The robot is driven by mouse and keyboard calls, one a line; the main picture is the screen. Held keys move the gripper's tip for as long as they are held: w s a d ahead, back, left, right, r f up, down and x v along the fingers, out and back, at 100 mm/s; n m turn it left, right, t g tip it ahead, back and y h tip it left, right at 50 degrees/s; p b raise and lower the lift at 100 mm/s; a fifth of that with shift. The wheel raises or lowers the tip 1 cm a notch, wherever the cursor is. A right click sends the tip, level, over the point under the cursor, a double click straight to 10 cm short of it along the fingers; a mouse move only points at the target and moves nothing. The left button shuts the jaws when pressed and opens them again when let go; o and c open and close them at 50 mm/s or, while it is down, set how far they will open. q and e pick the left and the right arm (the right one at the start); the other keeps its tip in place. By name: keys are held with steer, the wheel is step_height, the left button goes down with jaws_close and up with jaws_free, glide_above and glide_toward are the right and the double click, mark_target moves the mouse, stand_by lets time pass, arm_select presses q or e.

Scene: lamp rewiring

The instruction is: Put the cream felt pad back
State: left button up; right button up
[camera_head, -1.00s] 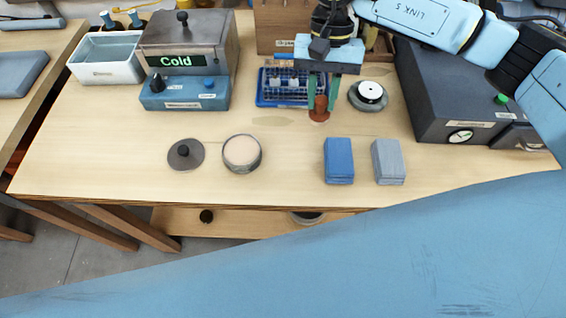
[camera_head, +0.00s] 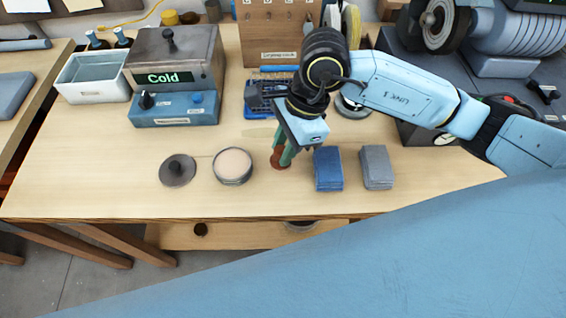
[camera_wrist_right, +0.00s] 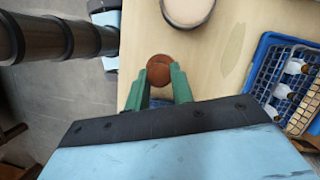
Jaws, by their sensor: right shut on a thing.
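My right gripper (camera_head: 281,157) is shut on a small reddish-brown round piece (camera_head: 276,161), just left of the blue cloth stack. In the right wrist view, the green fingers (camera_wrist_right: 160,84) pinch this brown piece (camera_wrist_right: 159,66) from both sides. A round tin (camera_head: 233,181) with a pale cream disc (camera_head: 232,164) inside stands to its left. I cannot tell whether that disc is the felt pad. Part of the tin's cream disc also shows at the top of the right wrist view (camera_wrist_right: 187,8). My left gripper is not in view.
Blue (camera_head: 328,168) and grey (camera_head: 376,167) cloth stacks lie right of the gripper. The blue tray (camera_wrist_right: 263,52) is behind. A box marked Cold (camera_head: 174,90) stands back left. The table's left front is clear.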

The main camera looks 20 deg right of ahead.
steer(key=shift+f, duration=2.8)
steer(key=shift+f, duration=0.2)
steer(key=o, duration=0.9)
steer(key=shift+r, duration=0.1)
